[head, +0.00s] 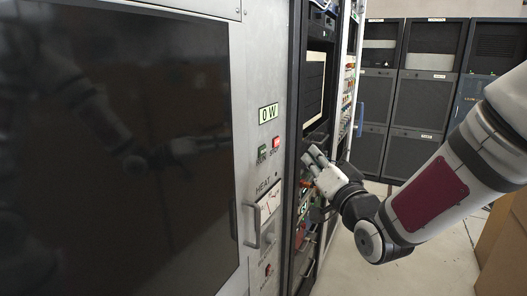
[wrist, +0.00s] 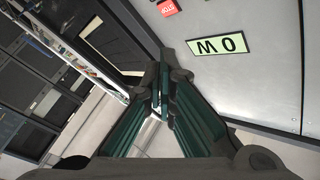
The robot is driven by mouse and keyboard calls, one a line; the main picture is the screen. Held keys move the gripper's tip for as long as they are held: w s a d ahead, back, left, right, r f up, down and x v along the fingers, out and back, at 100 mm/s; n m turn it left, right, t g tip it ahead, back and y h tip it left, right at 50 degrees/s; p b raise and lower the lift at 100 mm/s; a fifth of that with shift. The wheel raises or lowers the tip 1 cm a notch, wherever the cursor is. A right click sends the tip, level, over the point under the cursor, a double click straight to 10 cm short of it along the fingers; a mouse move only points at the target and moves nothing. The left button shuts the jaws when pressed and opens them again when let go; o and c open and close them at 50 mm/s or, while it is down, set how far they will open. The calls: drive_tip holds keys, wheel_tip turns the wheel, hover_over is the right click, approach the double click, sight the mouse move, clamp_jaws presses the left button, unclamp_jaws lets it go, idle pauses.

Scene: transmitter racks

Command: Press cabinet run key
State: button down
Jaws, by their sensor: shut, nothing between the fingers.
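The cabinet (head: 262,60) is light grey metal with a large dark glass panel. Its green run key (head: 262,154) sits below the "0 W" label (head: 268,113), with the red STOP key (head: 276,143) just right of it. My gripper (head: 312,157) is shut and empty, to the right of both keys in the head view and apart from them. In the wrist view, my gripper's closed fingertips (wrist: 160,88) are below the red STOP key (wrist: 167,7) and left of the "0 W" label (wrist: 218,45). The run key is not seen in the wrist view.
A HEAT meter (head: 270,200) and a protruding handle (head: 252,225) are below the keys. A dark rack (head: 318,45) with a screen stands right of the cabinet. More dark racks (head: 420,100) line the back. A brown box (head: 505,235) is at lower right.

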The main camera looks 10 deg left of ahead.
drive_tip(key=w+a+b, duration=0.2)
drive_tip(key=w+a, duration=0.1)
drive_tip(key=a, duration=0.5)
drive_tip(key=shift+a, duration=0.15)
idle(1.5)
drive_tip(key=shift+w+a+b, duration=0.15)
drive_tip(key=shift+a+b, duration=0.25)
drive_tip(key=shift+b, duration=0.05)
drive_tip(key=shift+w+a, duration=0.1)
drive_tip(key=shift+a, duration=0.25)
idle(0.5)
drive_tip(key=shift+d, duration=0.2)
drive_tip(key=shift+s+d, duration=0.3)
drive_tip(key=shift+d, duration=0.25)
drive_tip(key=d, duration=0.1)
drive_tip(key=s+d, duration=0.1)
drive_tip(key=d, duration=0.1)
drive_tip(key=d+p, duration=0.1)
drive_tip(key=shift+s+d, duration=0.35)
idle(0.3)
